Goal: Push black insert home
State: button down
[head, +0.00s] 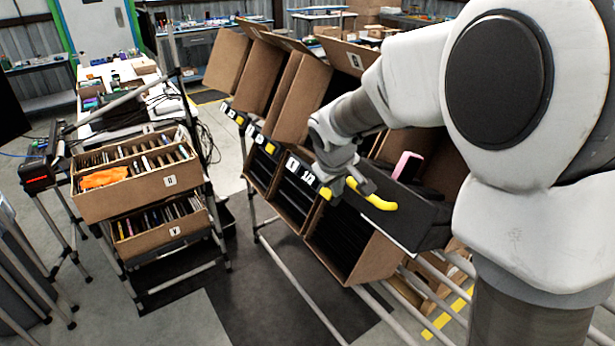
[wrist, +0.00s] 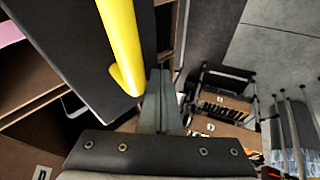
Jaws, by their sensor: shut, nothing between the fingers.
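The black insert (head: 418,214) sticks out from the front of a tilted carton at the right, its far end hidden behind my arm. A yellow handle (head: 378,199) is on its front. In the wrist view the insert's black face (wrist: 72,48) fills the upper left, with the yellow handle (wrist: 122,45) across it. My gripper (wrist: 160,75) is shut and empty, its fingers close beside the handle's lower end. I cannot tell whether they touch it. In the head view my gripper (head: 338,184) is at the left end of the insert.
A pink item (head: 407,165) shows above the insert. Tilted cartons (head: 352,262) with black insides stand in a row on a pipe rack to the left. A cart with two file boxes (head: 135,190) stands further left, with open floor between.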

jog(key=w+d+f, duration=0.1)
jog(key=d, duration=0.1)
jog(key=w+d+f, duration=0.2)
jog(key=d, duration=0.1)
jog(key=w+d+f, duration=0.2)
jog(key=shift+w+d+b, duration=0.15)
jog(key=shift+d+b, duration=0.25)
dwell(0.3)
